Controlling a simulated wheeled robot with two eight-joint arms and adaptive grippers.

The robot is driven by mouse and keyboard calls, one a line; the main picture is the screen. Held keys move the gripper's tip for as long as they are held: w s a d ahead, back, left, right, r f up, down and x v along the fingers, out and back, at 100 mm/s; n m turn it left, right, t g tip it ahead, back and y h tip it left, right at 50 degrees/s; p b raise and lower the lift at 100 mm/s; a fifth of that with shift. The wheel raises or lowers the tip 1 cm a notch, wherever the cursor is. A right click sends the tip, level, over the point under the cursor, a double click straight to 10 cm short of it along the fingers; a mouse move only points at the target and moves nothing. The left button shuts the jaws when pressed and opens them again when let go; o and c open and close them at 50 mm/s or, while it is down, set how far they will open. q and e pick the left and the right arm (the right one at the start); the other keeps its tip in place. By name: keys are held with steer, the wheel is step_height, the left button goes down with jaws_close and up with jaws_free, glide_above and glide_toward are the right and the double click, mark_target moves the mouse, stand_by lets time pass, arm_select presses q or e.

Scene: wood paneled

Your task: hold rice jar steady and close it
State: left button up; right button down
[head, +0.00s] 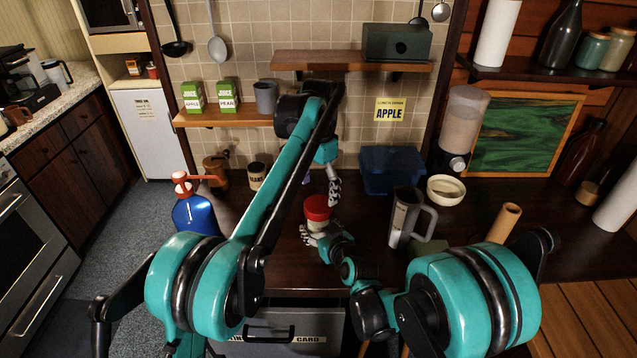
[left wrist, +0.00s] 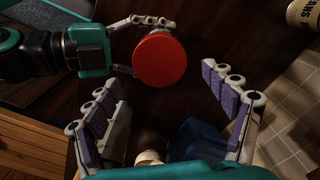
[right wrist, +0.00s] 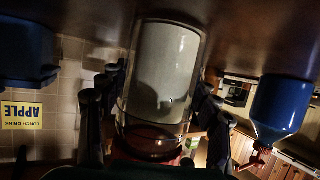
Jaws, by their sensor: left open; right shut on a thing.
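The rice jar (head: 316,226) stands on the dark counter with a red lid (head: 317,207) at its top. My right gripper (head: 322,238) is shut on the jar's body; the right wrist view shows the pale-filled clear jar (right wrist: 165,75) between its fingers. My left gripper (head: 333,188) is open, just behind and above the jar. In the left wrist view the round red lid (left wrist: 160,62) shows between and beyond the spread left fingers, apart from them. Whether the lid is fully seated cannot be told.
A grey pitcher (head: 405,220) stands right of the jar, with a white bowl (head: 446,189) and a blue bin (head: 390,170) behind. A blue bottle (head: 195,214) with a red top stands at left. A labelled jar (head: 258,176) stands farther back.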

mark_target(319, 204)
arm_select(q)
steer(key=n, duration=0.2)
steer(key=r+n, duration=0.1)
steer(key=n, duration=0.3)
steer(key=r+n, duration=0.1)
steer(key=n, duration=0.3)
steer(key=shift+r, duration=0.25)
steer(key=shift+f, duration=4)
steer(key=c, duration=1.2)
steer(key=o, duration=1.3)
steer(key=shift+o, duration=0.2)
